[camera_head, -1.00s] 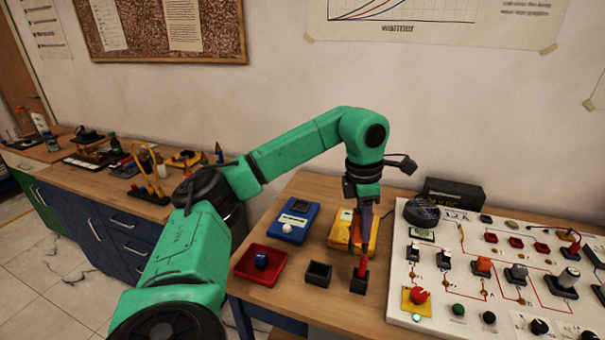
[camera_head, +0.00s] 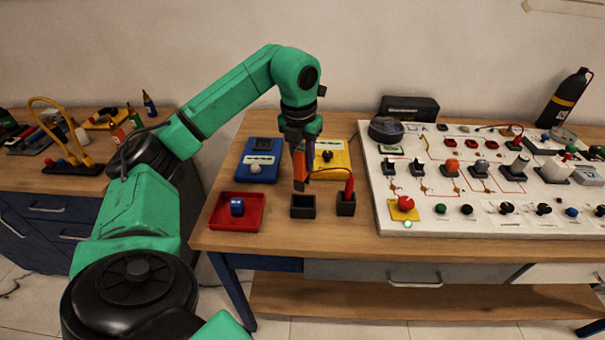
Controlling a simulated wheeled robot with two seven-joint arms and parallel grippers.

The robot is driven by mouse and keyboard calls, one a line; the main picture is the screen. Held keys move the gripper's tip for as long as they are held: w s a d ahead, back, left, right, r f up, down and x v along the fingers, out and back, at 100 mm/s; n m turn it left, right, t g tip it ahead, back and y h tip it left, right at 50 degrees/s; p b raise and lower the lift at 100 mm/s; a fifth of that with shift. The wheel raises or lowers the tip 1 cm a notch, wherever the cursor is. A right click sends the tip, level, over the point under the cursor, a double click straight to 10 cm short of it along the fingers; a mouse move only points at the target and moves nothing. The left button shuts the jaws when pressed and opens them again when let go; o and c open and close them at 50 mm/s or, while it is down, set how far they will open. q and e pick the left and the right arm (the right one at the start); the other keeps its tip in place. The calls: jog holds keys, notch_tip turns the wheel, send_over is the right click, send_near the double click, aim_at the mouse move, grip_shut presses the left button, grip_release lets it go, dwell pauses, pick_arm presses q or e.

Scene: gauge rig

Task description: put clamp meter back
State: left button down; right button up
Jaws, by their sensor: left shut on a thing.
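My left gripper (camera_head: 299,146) points down and is shut on an upright orange thing with a dark lower end, seemingly the clamp meter (camera_head: 299,166). Its lower end is close above the empty-looking left black holder (camera_head: 303,212); I cannot tell whether it reaches into the opening. The right black holder (camera_head: 346,209) beside it has a red probe (camera_head: 349,186) standing in it. The jaws cover part of the meter's top. My right gripper is not in view.
A blue meter (camera_head: 257,170) and a yellow meter (camera_head: 335,157) lie behind. A white panel (camera_head: 395,216) with knobs fills the right side.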

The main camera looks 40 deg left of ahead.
aim_at(305, 174)
pick_arm(q)
jog(key=f, duration=0.3)
jog(key=shift+d, duration=0.25)
jog(key=shift+f, duration=0.3)
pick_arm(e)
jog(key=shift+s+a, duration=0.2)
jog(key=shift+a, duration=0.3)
pick_arm(q)
jog(key=shift+f+b, duration=0.3)
jog(key=shift+f, duration=0.3)
jog(key=c, duration=0.6)
grip_release()
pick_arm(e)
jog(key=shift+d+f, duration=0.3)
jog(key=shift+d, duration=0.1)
pick_arm(q)
jog(key=shift+r, duration=0.2)
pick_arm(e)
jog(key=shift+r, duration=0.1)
